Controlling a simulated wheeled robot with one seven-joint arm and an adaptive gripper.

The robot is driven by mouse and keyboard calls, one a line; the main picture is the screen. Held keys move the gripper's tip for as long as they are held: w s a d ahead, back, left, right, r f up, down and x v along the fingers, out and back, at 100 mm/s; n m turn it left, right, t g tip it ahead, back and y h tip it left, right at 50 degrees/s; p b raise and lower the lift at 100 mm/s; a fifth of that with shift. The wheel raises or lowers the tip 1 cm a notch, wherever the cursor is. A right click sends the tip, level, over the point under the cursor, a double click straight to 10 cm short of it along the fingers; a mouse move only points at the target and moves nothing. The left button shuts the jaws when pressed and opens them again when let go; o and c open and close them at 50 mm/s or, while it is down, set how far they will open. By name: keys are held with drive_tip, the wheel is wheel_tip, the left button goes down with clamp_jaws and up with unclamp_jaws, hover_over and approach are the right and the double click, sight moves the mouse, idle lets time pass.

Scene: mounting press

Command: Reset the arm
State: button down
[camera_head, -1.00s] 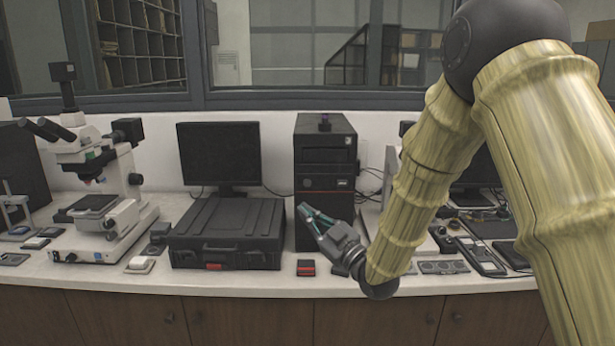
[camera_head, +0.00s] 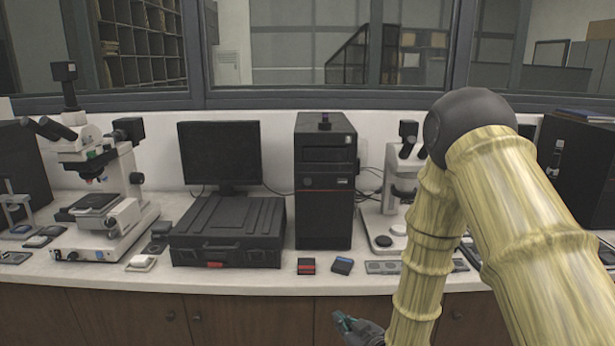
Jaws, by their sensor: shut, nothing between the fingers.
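My gripper (camera_head: 340,318) is low in the head view, in front of the counter's front edge and below its top. Its fingers look closed and hold nothing. My arm comes down from the right side of the picture, bent at a dark round joint, with the forearm hanging nearly straight down. The lower end of the gripper is cut off by the bottom of the frame.
The counter (camera_head: 120,275) carries a microscope (camera_head: 110,195), a black case (camera_head: 228,235), a monitor (camera_head: 220,157), a black tower (camera_head: 325,185) and a second microscope (camera_head: 392,200).

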drive_tip(key=s+d+f+m+g+h, duration=0.2)
drive_tip(key=s+d+f+g, duration=0.15)
drive_tip(key=s+f, duration=0.65)
drive_tip(key=s+d+f+m+g+h, duration=0.25)
drive_tip(key=s+d+f, duration=0.25)
drive_tip(key=s+f, duration=0.55)
drive_tip(key=s+d+f+m+g, duration=0.1)
drive_tip(key=s+f+g, duration=0.1)
drive_tip(key=s, duration=0.5)
drive_tip(key=s+d+f+g+h, duration=0.1)
drive_tip(key=s+d+f+g, duration=0.1)
drive_tip(key=s, duration=0.5)
drive_tip(key=s+d+f+m+g+h, duration=0.1)
drive_tip(key=s+d+f+g, duration=0.1)
drive_tip(key=s, duration=0.6)
drive_tip(key=shift+m+g, duration=0.3)
drive_tip(key=shift+m, duration=0.05)
drive_tip(key=shift+d, duration=0.15)
